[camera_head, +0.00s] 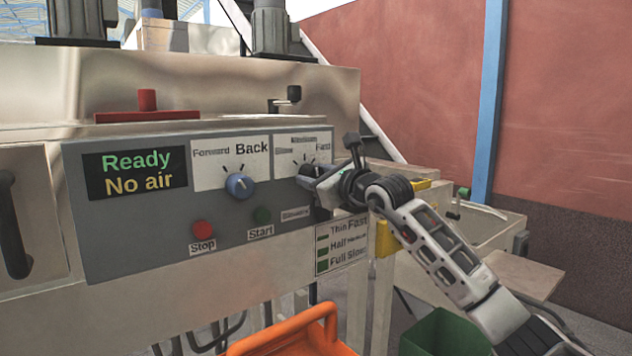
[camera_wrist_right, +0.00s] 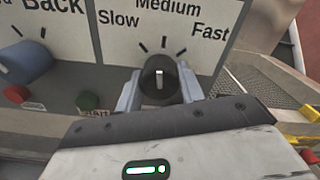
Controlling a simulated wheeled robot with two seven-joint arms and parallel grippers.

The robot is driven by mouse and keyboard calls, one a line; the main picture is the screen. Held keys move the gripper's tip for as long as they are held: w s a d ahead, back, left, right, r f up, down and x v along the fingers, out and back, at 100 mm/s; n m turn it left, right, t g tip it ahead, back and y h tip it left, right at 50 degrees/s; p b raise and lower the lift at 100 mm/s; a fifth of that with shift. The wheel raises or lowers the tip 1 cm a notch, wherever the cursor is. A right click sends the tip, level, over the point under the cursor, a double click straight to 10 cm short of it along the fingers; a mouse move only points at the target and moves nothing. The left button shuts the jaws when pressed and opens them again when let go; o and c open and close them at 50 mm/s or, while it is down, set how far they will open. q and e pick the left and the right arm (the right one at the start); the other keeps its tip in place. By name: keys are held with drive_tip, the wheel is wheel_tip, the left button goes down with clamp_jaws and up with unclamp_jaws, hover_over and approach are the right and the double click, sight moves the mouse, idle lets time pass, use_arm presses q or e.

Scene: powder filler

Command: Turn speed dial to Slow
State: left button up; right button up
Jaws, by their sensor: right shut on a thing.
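The speed dial (camera_wrist_right: 160,77) is a dark round knob with a white mark. In the right wrist view it sits below the labels Slow (camera_wrist_right: 119,19), Medium (camera_wrist_right: 168,8) and Fast (camera_wrist_right: 210,31). The white mark stands about upright, toward the middle tick under Medium. My right gripper (camera_wrist_right: 160,90) is shut on the dial, with one grey finger on each side of it. In the head view my right gripper (camera_head: 315,184) reaches the panel from the right and partly hides the dial and its label plate. My left gripper is not in view.
The grey panel (camera_head: 130,235) also bears a blue Forward/Back dial (camera_head: 239,186), a red Stop button (camera_head: 203,230), a green Start button (camera_head: 262,215) and a Ready / No air display (camera_head: 135,173). An orange chair-like object (camera_head: 285,340) and a green bin (camera_head: 445,333) stand below.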

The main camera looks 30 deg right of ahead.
drive_tip(key=n+b, duration=0.1)
drive_tip(key=n, duration=0.1)
drive_tip(key=shift+f+n+b, duration=0.1)
drive_tip(key=shift+n+b, duration=0.2)
drive_tip(key=n+b, duration=0.1)
drive_tip(key=n, duration=0.2)
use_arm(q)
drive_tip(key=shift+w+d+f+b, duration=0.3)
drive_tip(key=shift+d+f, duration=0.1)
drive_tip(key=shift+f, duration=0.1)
use_arm(e)
drive_tip(key=shift+n, duration=0.7)
drive_tip(key=o, duration=1)
